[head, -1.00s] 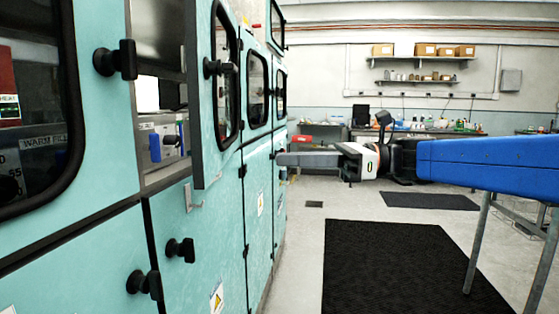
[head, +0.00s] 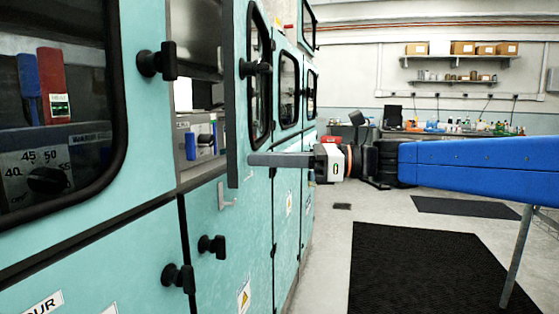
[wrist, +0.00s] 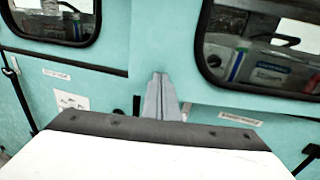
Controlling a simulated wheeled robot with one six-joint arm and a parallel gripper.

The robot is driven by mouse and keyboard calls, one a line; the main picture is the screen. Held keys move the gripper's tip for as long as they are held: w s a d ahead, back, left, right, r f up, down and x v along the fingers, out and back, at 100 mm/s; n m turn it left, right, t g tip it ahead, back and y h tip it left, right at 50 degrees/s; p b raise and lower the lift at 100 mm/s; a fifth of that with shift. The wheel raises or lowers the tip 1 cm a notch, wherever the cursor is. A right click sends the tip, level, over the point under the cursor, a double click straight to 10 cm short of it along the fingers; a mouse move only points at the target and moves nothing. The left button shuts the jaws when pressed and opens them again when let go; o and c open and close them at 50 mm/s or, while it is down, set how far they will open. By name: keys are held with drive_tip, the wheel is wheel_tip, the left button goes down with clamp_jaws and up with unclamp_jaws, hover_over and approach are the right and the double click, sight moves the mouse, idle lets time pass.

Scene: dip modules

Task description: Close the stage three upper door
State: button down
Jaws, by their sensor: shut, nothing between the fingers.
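A teal upper door (head: 241,165) with a rounded dark window and a black knob (head: 255,68) stands swung open from the machine front in the head view. Its dark grey edge faces me, and the bay to its left is exposed. I cannot read a stage label on it. My gripper (head: 252,159) is shut and empty. Its long grey fingers point left, and their tips overlap the lower part of the open door. I cannot tell whether they touch it. In the wrist view my gripper (wrist: 160,98) points at teal panels between two dark windows.
A closed windowed door (head: 70,110) with a black handle fills the left. Lower doors (head: 225,270) with black knobs are below. Black mats (head: 430,270) lie on open floor. A cluttered bench (head: 450,132) stands at the back.

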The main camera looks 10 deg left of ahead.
drive_tip(key=shift+a, duration=0.3)
drive_tip(key=a, duration=1)
drive_tip(key=shift+s+a+r, duration=0.15)
drive_tip(key=shift+s+a, duration=0.2)
drive_tip(key=shift+s, duration=0.05)
drive_tip(key=shift+r, duration=0.1)
